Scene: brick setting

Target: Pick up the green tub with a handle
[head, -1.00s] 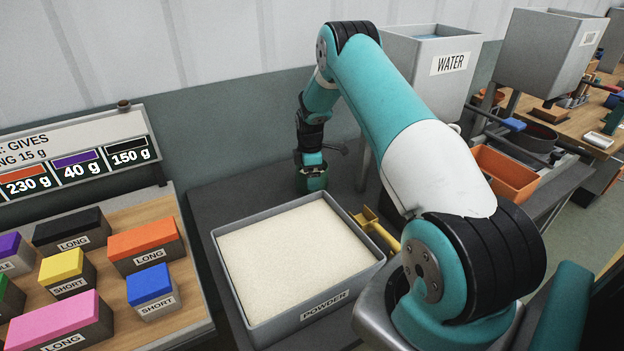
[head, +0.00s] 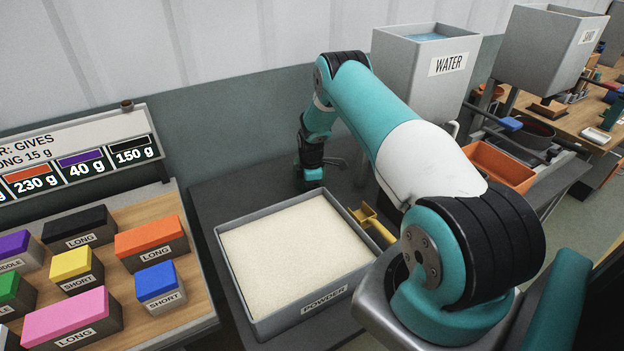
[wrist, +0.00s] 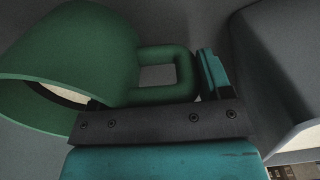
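The green tub (wrist: 75,55) fills the upper left of the wrist view, its wide mouth facing the lower left of the picture. Its squared loop handle (wrist: 185,75) points right. My gripper (wrist: 155,100) is right at the tub. One teal finger shows close beside the handle's outer end; the other is hidden behind the tub, so I cannot tell whether it grips. In the head view my gripper (head: 311,178) is low over the dark bench, beyond the powder tray. I cannot clearly make out the tub there.
The water tank (head: 400,80) and an orange bin (head: 500,165) are to the right. Colored blocks lie on a board at left. Dark bench left of my gripper is free.

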